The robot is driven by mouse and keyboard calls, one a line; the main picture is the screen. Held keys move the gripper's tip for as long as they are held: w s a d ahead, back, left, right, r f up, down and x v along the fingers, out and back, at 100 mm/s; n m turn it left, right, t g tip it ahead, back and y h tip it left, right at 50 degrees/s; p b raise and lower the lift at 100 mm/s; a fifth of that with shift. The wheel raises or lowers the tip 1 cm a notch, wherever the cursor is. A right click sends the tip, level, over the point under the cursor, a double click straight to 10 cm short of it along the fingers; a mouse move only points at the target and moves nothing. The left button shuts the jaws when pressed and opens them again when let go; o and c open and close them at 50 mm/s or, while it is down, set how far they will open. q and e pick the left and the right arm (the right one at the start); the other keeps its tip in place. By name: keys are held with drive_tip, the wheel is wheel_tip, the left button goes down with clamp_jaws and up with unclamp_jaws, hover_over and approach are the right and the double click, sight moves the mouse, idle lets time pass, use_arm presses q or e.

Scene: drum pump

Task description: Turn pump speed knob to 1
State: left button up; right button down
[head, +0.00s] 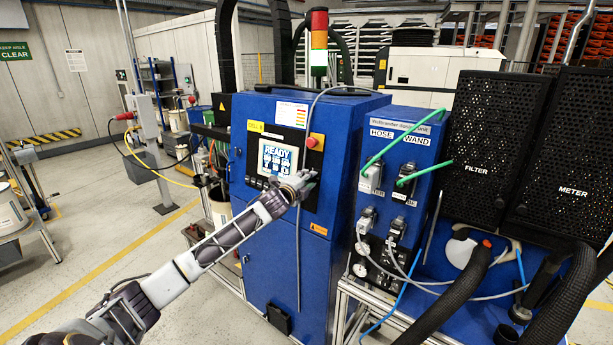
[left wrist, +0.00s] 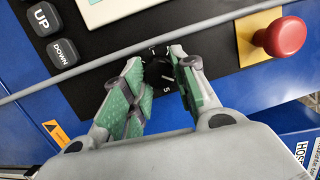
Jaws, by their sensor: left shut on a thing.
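The pump speed knob (left wrist: 160,72) is a small dark knob on the black control panel, seen between my left fingers in the left wrist view. A few white dial marks show around it, one like a 5 on the near side; the pointer's exact setting is hard to read. My left gripper (left wrist: 156,60) has its green-padded fingers on both sides of the knob and is shut on it. In the head view my left gripper (head: 305,182) is at the panel, right of and below the lit screen, and hides the knob. My right gripper is in neither view.
A red stop button (left wrist: 280,38) on a yellow plate is to the right of the gripper. UP and DOWN buttons (left wrist: 54,35) are at left. A grey cable (left wrist: 120,55) crosses the panel close to the fingers. The blue cabinet (head: 275,245) fills the space below.

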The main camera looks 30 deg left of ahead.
use_arm(q)
drive_tip(key=n+g+h+p, duration=0.1)
drive_tip(key=n, duration=0.6)
drive_tip(key=n+g+h+p, duration=0.1)
drive_tip(key=n+p, duration=0.1)
drive_tip(key=n, duration=0.6)
drive_tip(key=n+g+h+p, duration=0.1)
drive_tip(key=n, duration=0.7)
drive_tip(key=shift+w+a+r+g+h+p, duration=0.1)
drive_tip(key=shift+a+r+g+h+p, duration=0.1)
drive_tip(key=shift+a+g+h+p, duration=0.15)
idle(0.4)
